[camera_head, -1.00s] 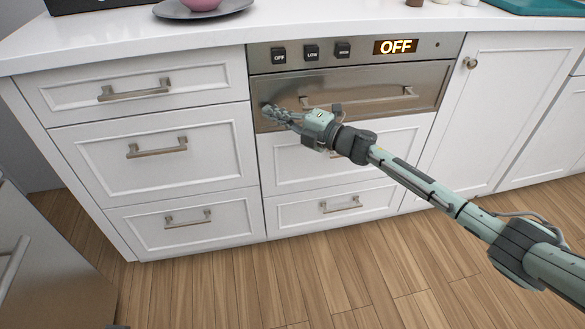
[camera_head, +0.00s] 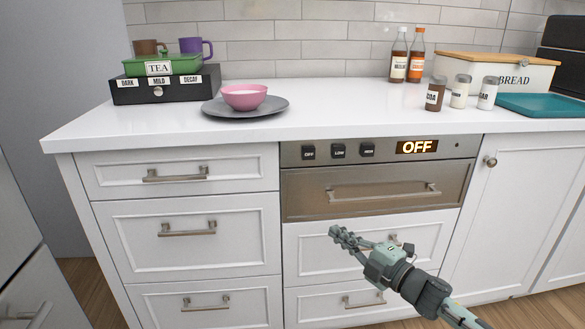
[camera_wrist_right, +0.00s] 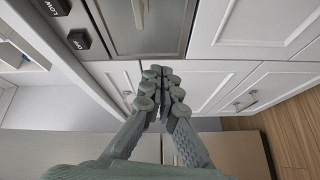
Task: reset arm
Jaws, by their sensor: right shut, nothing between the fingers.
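My right gripper (camera_head: 345,237) is in front of the drawers below the warming drawer, at the lower middle of the head view. Its fingers are together and hold nothing. The right wrist view shows the closed fingertips (camera_wrist_right: 162,88) pointing toward the cabinet fronts, apart from any handle as far as I can see. The right arm comes in from the lower right. My left gripper is not in view.
The steel warming drawer (camera_head: 375,190) is shut and its display reads OFF. White drawers (camera_head: 186,240) are shut. On the counter (camera_head: 330,117) are a pink bowl (camera_head: 244,97) on a grey plate (camera_head: 220,108), a black box (camera_head: 160,90), bottles, jars and a bread box (camera_head: 497,78).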

